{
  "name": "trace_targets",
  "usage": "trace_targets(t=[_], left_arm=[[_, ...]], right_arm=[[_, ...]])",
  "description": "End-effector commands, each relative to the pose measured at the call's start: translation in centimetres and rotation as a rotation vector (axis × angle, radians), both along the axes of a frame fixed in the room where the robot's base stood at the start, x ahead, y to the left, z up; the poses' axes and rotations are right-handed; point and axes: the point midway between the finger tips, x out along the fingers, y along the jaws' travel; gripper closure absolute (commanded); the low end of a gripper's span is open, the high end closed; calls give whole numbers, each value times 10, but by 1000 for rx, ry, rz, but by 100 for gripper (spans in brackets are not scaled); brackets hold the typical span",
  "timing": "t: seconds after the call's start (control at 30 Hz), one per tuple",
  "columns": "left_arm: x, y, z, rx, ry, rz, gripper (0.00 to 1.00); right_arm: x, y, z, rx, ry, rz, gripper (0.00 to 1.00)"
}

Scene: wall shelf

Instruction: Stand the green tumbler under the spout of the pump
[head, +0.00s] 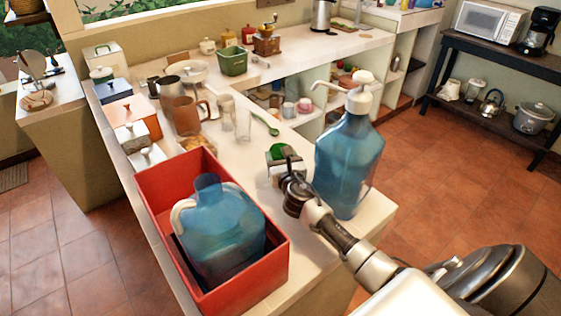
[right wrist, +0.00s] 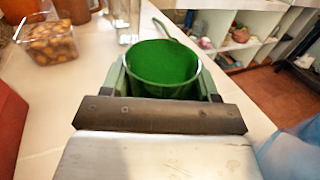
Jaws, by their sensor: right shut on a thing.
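The green tumbler (head: 279,151) is upright between the fingers of my right gripper (head: 277,163), just left of the blue pump bottle (head: 346,165). In the right wrist view the tumbler (right wrist: 165,66) shows its open, empty mouth, with a finger on either side. Its base is hidden, so I cannot tell whether it touches the counter. The white pump (head: 361,92) tops the bottle, and its spout (head: 322,85) points left, above and to the right of the tumbler. The bottle's blue edge (right wrist: 290,155) shows at lower right in the wrist view. My left gripper is out of view.
A red crate (head: 262,286) with a blue jug (head: 222,235) stands left of my gripper on the white counter (head: 250,165). Glasses (head: 243,125), a green spoon (head: 266,124) and a brown pitcher (head: 187,116) stand or lie behind. The counter's right edge is close to the bottle.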

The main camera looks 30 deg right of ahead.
Motion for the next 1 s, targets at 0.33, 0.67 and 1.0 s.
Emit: trace_targets(t=[0.33, 0.67, 1.0], left_arm=[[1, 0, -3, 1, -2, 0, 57], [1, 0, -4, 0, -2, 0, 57], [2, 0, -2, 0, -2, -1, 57]], right_arm=[[0, 0, -6, -1, -2, 0, 68], [0, 0, -8, 0, 0, 0, 30], [-21, 7, -6, 1, 2, 2, 30]])
